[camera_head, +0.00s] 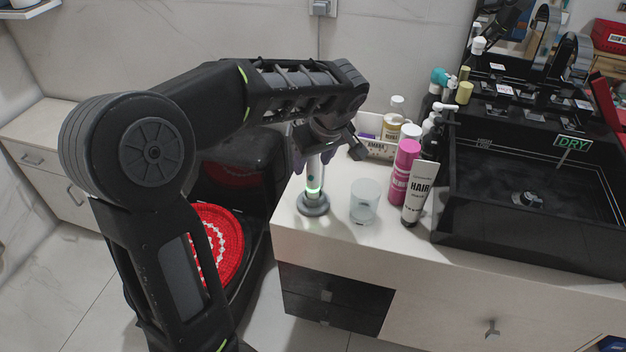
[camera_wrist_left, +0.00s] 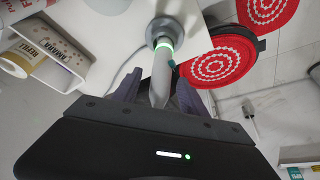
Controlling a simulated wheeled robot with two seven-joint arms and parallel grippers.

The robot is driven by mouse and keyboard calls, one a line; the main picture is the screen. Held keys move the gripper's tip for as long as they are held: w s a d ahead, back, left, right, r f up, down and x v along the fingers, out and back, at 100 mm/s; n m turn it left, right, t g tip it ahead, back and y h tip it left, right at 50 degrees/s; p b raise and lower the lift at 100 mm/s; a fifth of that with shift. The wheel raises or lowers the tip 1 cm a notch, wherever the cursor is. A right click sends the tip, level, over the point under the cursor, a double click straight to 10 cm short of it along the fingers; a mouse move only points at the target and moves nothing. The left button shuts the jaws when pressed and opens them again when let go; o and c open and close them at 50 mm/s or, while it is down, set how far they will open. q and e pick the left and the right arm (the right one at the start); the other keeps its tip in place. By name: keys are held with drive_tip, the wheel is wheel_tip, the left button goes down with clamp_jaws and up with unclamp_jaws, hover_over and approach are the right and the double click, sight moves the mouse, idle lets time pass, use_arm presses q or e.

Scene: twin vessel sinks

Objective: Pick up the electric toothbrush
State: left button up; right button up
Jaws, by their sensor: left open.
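The electric toothbrush (camera_head: 314,172) stands upright on a round grey base (camera_head: 313,204) with a glowing green ring, near the left edge of the white counter. In the left wrist view the toothbrush (camera_wrist_left: 161,75) points from its base (camera_wrist_left: 164,32) towards my gripper. My left gripper (camera_head: 312,160) is open around the upper part of the toothbrush. Its two purplish fingers show on either side of the handle in the left wrist view (camera_wrist_left: 158,88); I cannot tell whether they touch it. The top of the toothbrush is hidden by the gripper. My right gripper is not in view.
A clear glass (camera_head: 364,200) stands just right of the base. A black sink (camera_head: 530,180) fills the right side.

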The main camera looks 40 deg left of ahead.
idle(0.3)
use_arm(q)
clamp_jaws()
idle(0.4)
idle(0.9)
